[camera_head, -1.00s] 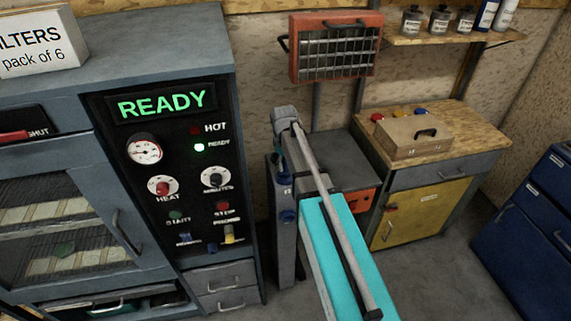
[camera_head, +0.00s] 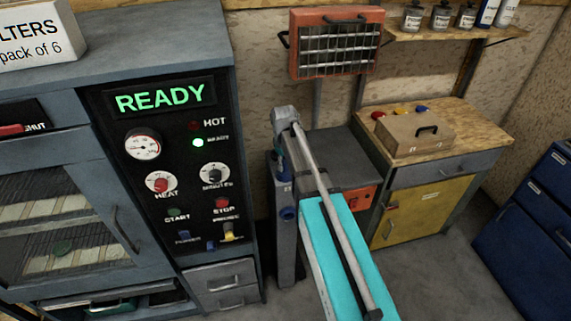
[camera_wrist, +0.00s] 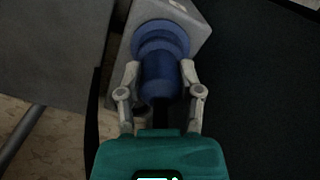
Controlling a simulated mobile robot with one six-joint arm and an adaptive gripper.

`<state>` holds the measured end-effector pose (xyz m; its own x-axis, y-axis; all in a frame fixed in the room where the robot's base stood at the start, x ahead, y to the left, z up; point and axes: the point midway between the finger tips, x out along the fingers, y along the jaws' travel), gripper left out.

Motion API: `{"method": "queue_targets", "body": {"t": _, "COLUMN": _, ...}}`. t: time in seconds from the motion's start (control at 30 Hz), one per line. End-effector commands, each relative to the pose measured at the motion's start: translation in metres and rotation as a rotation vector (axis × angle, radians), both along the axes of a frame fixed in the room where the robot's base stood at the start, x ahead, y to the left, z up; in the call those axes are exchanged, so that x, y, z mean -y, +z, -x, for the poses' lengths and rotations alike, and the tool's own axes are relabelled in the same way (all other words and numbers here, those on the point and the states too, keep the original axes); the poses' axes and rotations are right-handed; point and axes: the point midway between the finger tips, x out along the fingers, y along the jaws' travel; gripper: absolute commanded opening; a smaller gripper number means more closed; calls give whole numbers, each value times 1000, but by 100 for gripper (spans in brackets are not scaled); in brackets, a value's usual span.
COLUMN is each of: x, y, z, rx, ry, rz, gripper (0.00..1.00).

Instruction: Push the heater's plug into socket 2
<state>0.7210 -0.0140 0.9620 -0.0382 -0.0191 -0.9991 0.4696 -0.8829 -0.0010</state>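In the wrist view, a blue plug (camera_wrist: 160,78) with a dark cable end points at a wider blue socket ring (camera_wrist: 160,40) on a grey housing. Plug and ring look in line and meet; how deep the plug sits cannot be told. My gripper (camera_wrist: 160,72) has one finger against each side of the plug. In the head view, a grey post bears an upper blue fitting (camera_head: 283,172) and a lower blue socket (camera_head: 288,213); its labels are too small to read. My gripper is hidden there behind my arm.
A grey cabinet with a READY panel (camera_head: 160,97) stands close left of the post. A wooden-topped bench (camera_head: 470,128) with a yellow door stands right. Blue drawers (camera_head: 530,215) are far right. Floor (camera_head: 430,280) in front of the bench is clear.

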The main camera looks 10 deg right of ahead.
Motion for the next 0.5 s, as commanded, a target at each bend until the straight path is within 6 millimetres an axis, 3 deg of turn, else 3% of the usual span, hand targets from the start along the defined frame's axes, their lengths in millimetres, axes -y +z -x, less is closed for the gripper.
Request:
{"method": "queue_targets", "body": {"t": 0.03, "x": 0, "y": 0, "z": 0, "rx": 0, "ry": 0, "rz": 0, "gripper": 58}}
{"method": "queue_targets", "body": {"t": 0.2, "x": 0, "y": 0, "z": 0, "rx": 0, "ry": 0, "rz": 0, "gripper": 87}}
{"method": "queue_targets", "body": {"t": 0.5, "x": 0, "y": 0, "z": 0, "rx": 0, "ry": 0, "rz": 0, "gripper": 87}}
